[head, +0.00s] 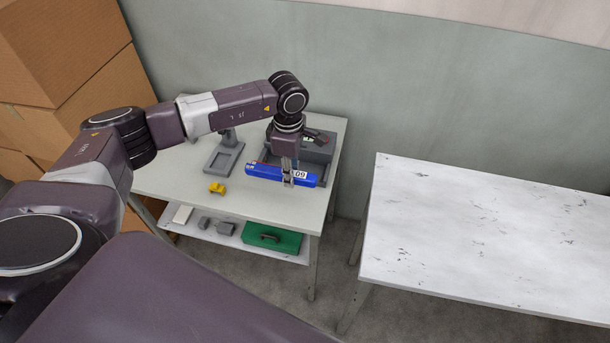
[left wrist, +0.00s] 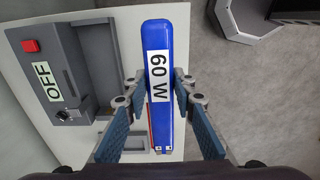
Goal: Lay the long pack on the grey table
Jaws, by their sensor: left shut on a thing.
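The pack lies roughly level in the head view, in front of a grey device at the right end of a pale grey table (head: 262,207). I cannot tell whether it clears the surface. A second, whitish-grey scuffed table (head: 480,240) stands at the right. My right gripper is not in view.
The grey device has a red button (left wrist: 31,45) and an "OFF" label (left wrist: 50,82). A grey stand (head: 222,158) and a small yellow part (head: 217,187) are left of it. A green case (head: 272,238) sits on the lower shelf. The right table is bare; a gap separates the tables.

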